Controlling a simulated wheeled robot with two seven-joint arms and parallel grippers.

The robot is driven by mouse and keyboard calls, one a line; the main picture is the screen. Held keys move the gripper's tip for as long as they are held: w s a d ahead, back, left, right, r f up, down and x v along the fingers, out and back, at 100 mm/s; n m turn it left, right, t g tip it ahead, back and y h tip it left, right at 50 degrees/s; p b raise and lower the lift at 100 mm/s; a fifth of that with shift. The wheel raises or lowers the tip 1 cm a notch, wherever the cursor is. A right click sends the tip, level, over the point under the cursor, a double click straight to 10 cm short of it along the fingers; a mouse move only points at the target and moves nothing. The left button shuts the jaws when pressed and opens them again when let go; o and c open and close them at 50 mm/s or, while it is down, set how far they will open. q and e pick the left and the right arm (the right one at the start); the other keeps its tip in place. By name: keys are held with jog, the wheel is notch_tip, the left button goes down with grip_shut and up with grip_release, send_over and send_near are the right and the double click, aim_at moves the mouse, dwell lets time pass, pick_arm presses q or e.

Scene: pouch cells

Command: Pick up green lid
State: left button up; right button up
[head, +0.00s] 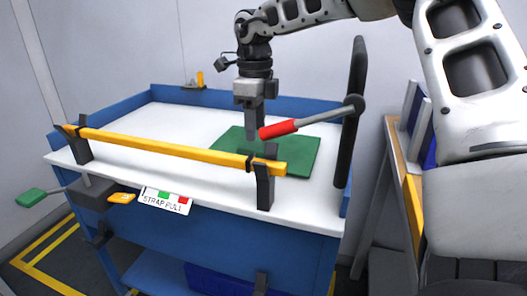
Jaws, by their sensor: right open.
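The green lid (303,156) is a flat green rectangle lying on the white top of the blue-edged table (150,117), on its right half. My right gripper (252,138) points straight down over the left part of the lid, with its fingertips close to the lid's surface. Its fingers are seen nearly edge-on, and it is open. I cannot tell whether the tips touch the lid. The yellow bar hides part of the lid's near edge. My left gripper is not in view.
A yellow bar (165,148) on dark posts spans the table's front edge. A red-handled lever (279,129) reaches over the lid from a black upright (352,115). A green handle (32,197) and a "STRAP PULL" label (165,201) are at front left. The table's left half is clear.

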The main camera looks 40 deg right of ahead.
aim_at(255, 150)
notch_tip(255, 150, down, 5)
jog(key=shift+f+b, duration=0.2)
jog(key=shift+b, duration=0.4)
jog(key=shift+r, duration=0.1)
grip_shut()
jog(key=shift+w+r, duration=0.1)
